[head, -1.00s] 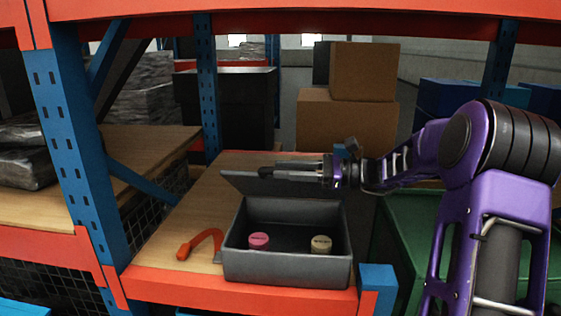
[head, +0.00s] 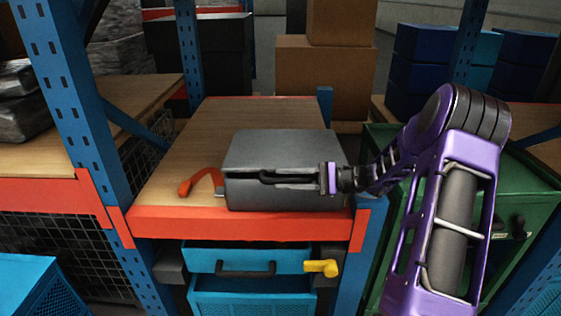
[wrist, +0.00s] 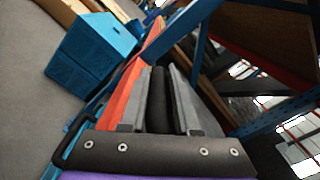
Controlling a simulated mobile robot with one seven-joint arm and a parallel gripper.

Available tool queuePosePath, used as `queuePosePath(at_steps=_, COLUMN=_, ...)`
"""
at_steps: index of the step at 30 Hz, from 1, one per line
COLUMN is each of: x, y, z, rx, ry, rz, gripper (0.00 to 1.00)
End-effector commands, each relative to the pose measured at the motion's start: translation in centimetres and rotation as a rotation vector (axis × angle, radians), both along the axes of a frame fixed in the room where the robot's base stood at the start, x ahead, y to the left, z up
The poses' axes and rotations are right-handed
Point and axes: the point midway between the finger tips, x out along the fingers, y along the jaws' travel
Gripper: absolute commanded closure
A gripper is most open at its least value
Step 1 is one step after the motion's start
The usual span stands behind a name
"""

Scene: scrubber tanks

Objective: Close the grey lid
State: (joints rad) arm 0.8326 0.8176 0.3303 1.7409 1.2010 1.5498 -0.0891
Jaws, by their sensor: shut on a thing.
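The grey lid (head: 282,147) lies down over the top of the grey box (head: 240,196). I cannot tell whether its front edge is fully flush, as my gripper covers part of that edge. My gripper (head: 270,180) reaches in from the right along the box's front. It is shut on the lid's dark handle (head: 264,174). In the wrist view the dark handle (wrist: 160,98) runs between the two grey fingers of my gripper (wrist: 162,72). The inside of the box is hidden.
An orange-red hooked strip (head: 186,187) lies left of the box on the wooden shelf (head: 240,110). The red shelf beam (head: 200,226) runs in front. A blue upright (head: 70,95) stands left.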

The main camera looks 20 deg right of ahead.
Motion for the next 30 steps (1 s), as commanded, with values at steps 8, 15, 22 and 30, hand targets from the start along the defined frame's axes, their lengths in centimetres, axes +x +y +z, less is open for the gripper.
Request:
queuePosePath(at_steps=8, x=0.4, y=-0.4, z=-2.9, rx=-0.028, ry=-0.087, rz=-0.007, gripper=1.00)
queuePosePath(at_steps=15, x=0.5, y=-0.5, z=-3.8, rx=-0.037, ry=-0.102, rz=-0.009, gripper=1.00)
queuePosePath(at_steps=22, x=0.4, y=-0.5, z=-4.0, rx=-0.037, ry=-0.097, rz=-0.009, gripper=1.00)
queuePosePath(at_steps=30, x=0.3, y=-0.5, z=-4.1, rx=-0.038, ry=-0.096, rz=-0.008, gripper=0.45)
